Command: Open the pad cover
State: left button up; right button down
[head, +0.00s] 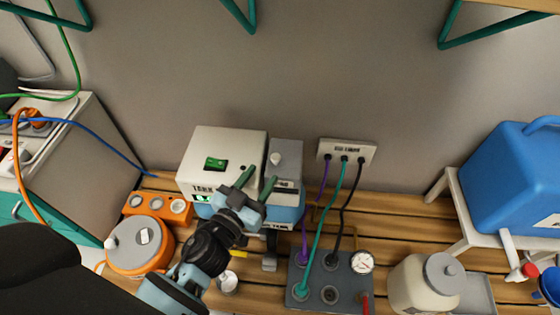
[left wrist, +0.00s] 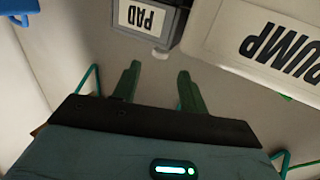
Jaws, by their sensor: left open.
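The pad cover (head: 289,152) is the grey top of a narrow box beside the white tank box, with a small pale knob (head: 276,158). It looks shut. In the left wrist view the grey box shows upside down with a PAD label (left wrist: 145,18), and the knob (left wrist: 160,54) is just beyond my fingertips. My left gripper (head: 259,180) is open and empty, with green fingers pointing toward the box. In the left wrist view the knob lies roughly in line with the gap between the fingers (left wrist: 158,72), apart from them. My right gripper is not in view.
The white box (head: 240,150) stands close on the left of the pad box. To the right are a wall socket (head: 346,151) with hanging cables, a grey connector panel (head: 318,272), a cream jar (head: 410,285) and a blue container (head: 510,180). An orange pot (head: 125,250) is at left.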

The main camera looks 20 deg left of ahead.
aim_at(273, 160)
pick_arm(q)
jog(key=shift+w+r, duration=0.1)
jog(key=shift+w+d+b, duration=0.2)
jog(key=shift+w+d, duration=0.05)
jog(key=shift+w, duration=1.65)
jog(key=shift+w+d+b, duration=0.15)
jog(key=shift+w+d, duration=0.05)
jog(key=shift+w, duration=1.65)
grip_shut()
